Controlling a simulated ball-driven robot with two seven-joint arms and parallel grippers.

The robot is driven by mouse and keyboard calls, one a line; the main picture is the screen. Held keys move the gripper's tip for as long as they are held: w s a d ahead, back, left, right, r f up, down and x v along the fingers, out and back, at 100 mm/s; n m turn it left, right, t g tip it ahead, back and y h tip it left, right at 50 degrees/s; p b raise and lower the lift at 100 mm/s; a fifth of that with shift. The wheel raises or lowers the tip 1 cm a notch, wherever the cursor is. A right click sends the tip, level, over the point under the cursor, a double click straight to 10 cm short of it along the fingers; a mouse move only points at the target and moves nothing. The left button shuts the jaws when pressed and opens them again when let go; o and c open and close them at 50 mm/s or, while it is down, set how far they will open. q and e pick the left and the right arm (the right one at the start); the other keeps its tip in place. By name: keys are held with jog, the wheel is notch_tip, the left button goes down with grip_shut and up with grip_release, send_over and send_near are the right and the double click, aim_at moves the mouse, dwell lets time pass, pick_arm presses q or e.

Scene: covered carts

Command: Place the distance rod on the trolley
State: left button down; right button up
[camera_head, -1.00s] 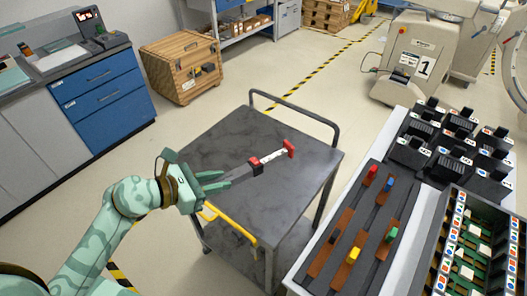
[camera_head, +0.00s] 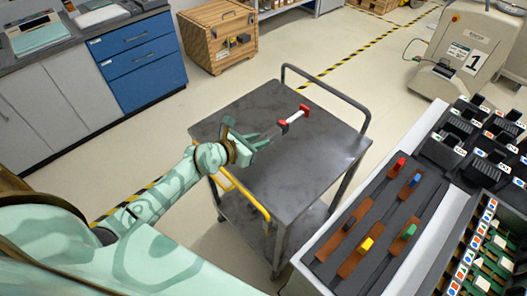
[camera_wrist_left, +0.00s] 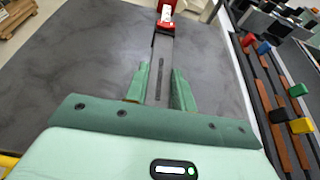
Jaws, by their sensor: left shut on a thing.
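The distance rod (camera_head: 295,119) is a thin bar with a grey-black shaft, a white section and red end pieces. My left gripper (camera_head: 256,139) is shut on the grey end of the rod, above the dark grey top of the trolley (camera_head: 300,165). In the left wrist view the rod (camera_wrist_left: 163,60) runs straight out from between the green fingers of my gripper (camera_wrist_left: 160,90), its red and white end farthest away. I cannot tell whether the rod touches the trolley top. My right gripper is not in view.
A bench at the right carries a dark tray (camera_head: 340,240) with several coloured-handled pieces, and black holders (camera_head: 440,150). A wooden crate (camera_head: 218,35) and blue-drawer cabinet (camera_head: 138,60) stand behind at the left. The trolley has a yellow handle (camera_head: 243,192) in front; most of its top is clear.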

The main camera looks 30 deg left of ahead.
aim_at(263, 156)
pick_arm(q)
jog(key=shift+w+d+f+b, duration=0.15)
jog(key=shift+w+f+b, duration=0.35)
jog(key=shift+w+f, duration=0.6)
jog(key=shift+f, duration=0.3)
jog(key=f+b, duration=0.3)
jog(key=shift+w+d+f, duration=0.1)
jog(key=shift+w+f, duration=0.15)
jog(key=shift+f, duration=0.05)
jog(key=shift+r, duration=0.2)
jog(key=shift+f, duration=0.15)
jog(key=c, duration=1.2)
grip_release()
jog(key=shift+o, duration=0.2)
